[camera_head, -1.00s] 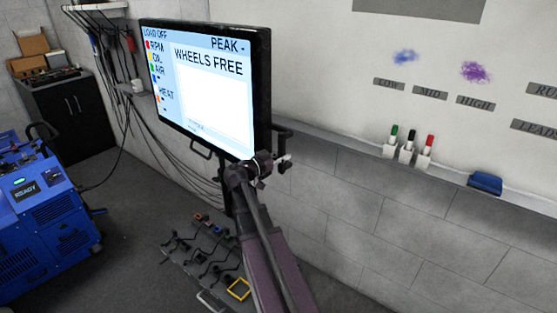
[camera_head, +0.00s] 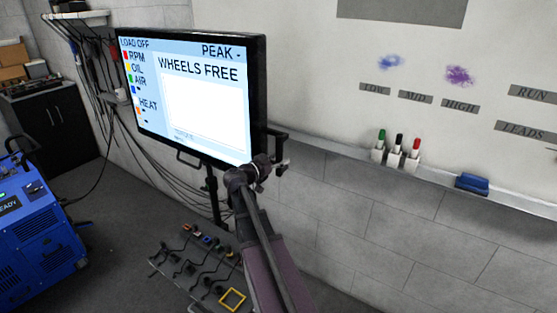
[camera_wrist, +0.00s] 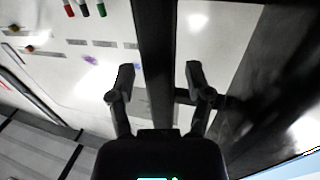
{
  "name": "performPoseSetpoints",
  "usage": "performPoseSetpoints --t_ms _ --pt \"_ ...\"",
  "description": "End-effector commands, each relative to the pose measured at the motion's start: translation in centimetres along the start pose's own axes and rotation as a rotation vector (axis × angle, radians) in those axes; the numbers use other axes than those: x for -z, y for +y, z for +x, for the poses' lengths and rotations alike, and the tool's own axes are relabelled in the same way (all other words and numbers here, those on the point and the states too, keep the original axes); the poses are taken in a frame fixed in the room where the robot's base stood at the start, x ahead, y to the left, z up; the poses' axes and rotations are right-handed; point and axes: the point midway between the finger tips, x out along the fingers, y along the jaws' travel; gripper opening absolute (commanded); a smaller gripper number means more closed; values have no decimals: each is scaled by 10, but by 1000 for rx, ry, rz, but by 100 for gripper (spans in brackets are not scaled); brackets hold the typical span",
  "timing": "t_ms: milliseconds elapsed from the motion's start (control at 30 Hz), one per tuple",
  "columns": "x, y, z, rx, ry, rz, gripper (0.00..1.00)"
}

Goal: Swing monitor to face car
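The monitor (camera_head: 205,95) is a large flat screen in a black frame, reading "WHEELS FREE", in the upper left-middle of the head view. It stands on a dark post (camera_head: 213,195), its screen angled toward the left and front. A dark handle (camera_head: 283,150) juts from its lower right edge. My gripper (camera_head: 262,166) is at this handle. In the wrist view, my gripper (camera_wrist: 160,82) has its two fingers apart on either side of a dark bar (camera_wrist: 155,45), with visible gaps. I cannot tell whether it touches the handle. No car is in view.
A blue machine (camera_head: 35,225) stands on the floor at left, before a black cabinet (camera_head: 55,120). A tool panel (camera_head: 195,265) is below the monitor. The wall ledge at right holds markers (camera_head: 396,150) and a blue eraser (camera_head: 472,183). Cables hang behind the monitor.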

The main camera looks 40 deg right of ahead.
Motion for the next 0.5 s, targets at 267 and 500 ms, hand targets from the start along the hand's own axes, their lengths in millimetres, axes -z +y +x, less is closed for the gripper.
performPoseSetpoints --t_ms 267,500 --pt "0 0 -2 1 0 0 66" --pt "0 0 -15 1 0 0 66"
